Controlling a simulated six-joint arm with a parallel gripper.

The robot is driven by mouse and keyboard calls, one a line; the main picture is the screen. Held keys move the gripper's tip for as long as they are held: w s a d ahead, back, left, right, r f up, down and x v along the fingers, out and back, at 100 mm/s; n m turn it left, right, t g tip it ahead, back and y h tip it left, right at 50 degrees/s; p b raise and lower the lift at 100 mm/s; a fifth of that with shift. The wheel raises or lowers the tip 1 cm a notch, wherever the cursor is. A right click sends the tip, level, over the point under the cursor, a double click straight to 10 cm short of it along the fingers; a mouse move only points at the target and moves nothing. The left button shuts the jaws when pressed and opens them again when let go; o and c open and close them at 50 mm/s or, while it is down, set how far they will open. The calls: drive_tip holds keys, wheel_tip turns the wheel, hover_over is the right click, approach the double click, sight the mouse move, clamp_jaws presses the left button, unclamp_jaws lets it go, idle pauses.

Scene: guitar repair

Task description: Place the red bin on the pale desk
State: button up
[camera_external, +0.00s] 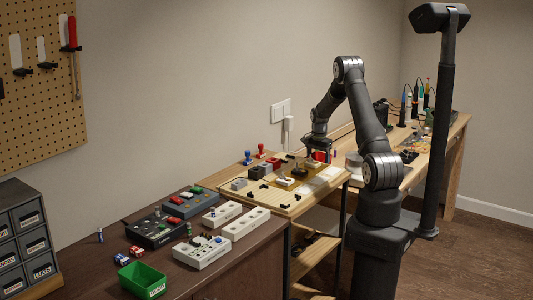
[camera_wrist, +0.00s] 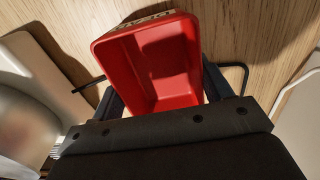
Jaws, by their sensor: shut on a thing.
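The red bin (camera_wrist: 160,65) is empty and open side up to the wrist camera, with a label on its far rim. My gripper (camera_wrist: 162,88) has one finger on each side of it and is shut on it. In the external view, my gripper (camera_external: 318,145) is low beside the wall, with the red bin (camera_external: 321,156) small beneath it and partly hidden. The pale desk (camera_external: 455,127) is the light wood bench at the right. Light wood (camera_wrist: 255,25) lies under the bin in the wrist view. I cannot tell whether the bin touches it.
A light wood board (camera_external: 290,209) with small parts and two stamps (camera_external: 261,150) lies left of my gripper. A dark desk (camera_external: 190,262) holds pedals and a green bin (camera_external: 143,280). Tools (camera_external: 415,105) stand on the pale desk's far end. A pale, rounded object (camera_wrist: 35,75) is left of the bin.

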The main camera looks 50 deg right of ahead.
drive_tip(key=shift+f, duration=0.15)
drive_tip(key=o, duration=1)
drive_tip(key=shift+o, duration=0.2)
wheel_tip(320, 180, up, 12)
wheel_tip(320, 180, down, 12)
drive_tip(key=shift+r, duration=1.95)
